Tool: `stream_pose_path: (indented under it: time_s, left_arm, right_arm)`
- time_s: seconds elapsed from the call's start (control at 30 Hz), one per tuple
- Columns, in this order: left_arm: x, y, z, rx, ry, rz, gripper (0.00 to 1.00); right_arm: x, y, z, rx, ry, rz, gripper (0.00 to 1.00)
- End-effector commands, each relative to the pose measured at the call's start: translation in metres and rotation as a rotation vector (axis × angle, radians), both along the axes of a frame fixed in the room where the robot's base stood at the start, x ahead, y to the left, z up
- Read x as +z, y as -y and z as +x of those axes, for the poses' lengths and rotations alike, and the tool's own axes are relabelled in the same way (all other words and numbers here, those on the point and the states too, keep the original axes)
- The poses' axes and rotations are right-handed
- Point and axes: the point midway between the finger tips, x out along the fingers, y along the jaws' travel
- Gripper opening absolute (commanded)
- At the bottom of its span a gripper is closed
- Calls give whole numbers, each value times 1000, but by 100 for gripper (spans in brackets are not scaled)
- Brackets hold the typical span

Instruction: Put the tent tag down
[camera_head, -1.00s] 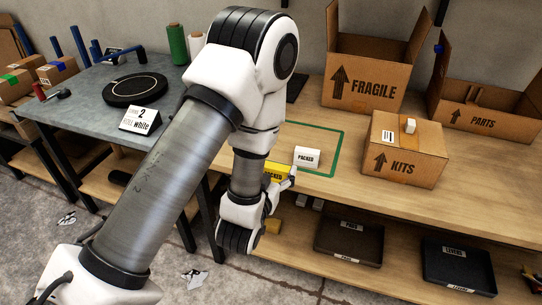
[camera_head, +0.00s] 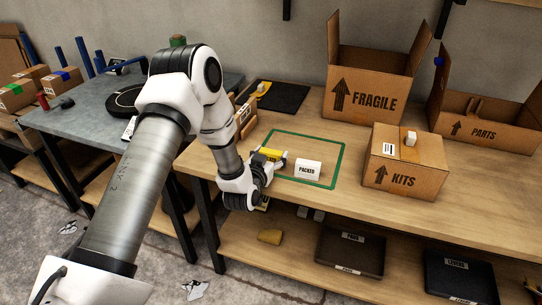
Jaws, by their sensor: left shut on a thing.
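My left gripper (camera_head: 276,163) is shut on a yellow tent tag (camera_head: 268,153) with dark lettering that is partly covered by the gripper. It holds the tag at the left side of a green outlined rectangle (camera_head: 341,160) on the wooden bench. I cannot tell whether the tag touches the bench. A white tent tag (camera_head: 307,170) reading PACKED stands inside the outline, just right of the gripper and apart from the yellow tag. My right gripper is not in view.
The KITS box (camera_head: 405,160) stands right of the outline. The FRAGILE box (camera_head: 366,95) and PARTS box (camera_head: 490,125) stand behind. A black mat (camera_head: 285,97) lies at the back. Dark trays (camera_head: 350,248) sit on the lower shelf. The outline's back middle is clear.

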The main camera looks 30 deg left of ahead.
Motion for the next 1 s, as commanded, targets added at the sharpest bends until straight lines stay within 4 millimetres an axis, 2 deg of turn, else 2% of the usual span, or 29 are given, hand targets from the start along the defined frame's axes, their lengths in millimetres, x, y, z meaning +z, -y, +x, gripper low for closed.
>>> stream_pose_path:
  time_s: [0.37, 0.4, 0.47, 0.83, 1.0]
  left_arm:
    - [-7, 1, 0, 0, 4, 1, 54]
    - [-6, 1, 0, 0, 4, 1, 79]
    - [-5, 1, 0, 0, 4, 1, 97]
    - [-8, 1, 0, 0, 4, 0, 97]
    - [-3, 6, -26, 1, 0, -3, 97]
  right_arm:
    - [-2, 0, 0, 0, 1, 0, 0]
    - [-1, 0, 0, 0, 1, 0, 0]
    - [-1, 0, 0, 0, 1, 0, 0]
    - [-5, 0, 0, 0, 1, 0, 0]
    - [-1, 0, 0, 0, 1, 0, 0]
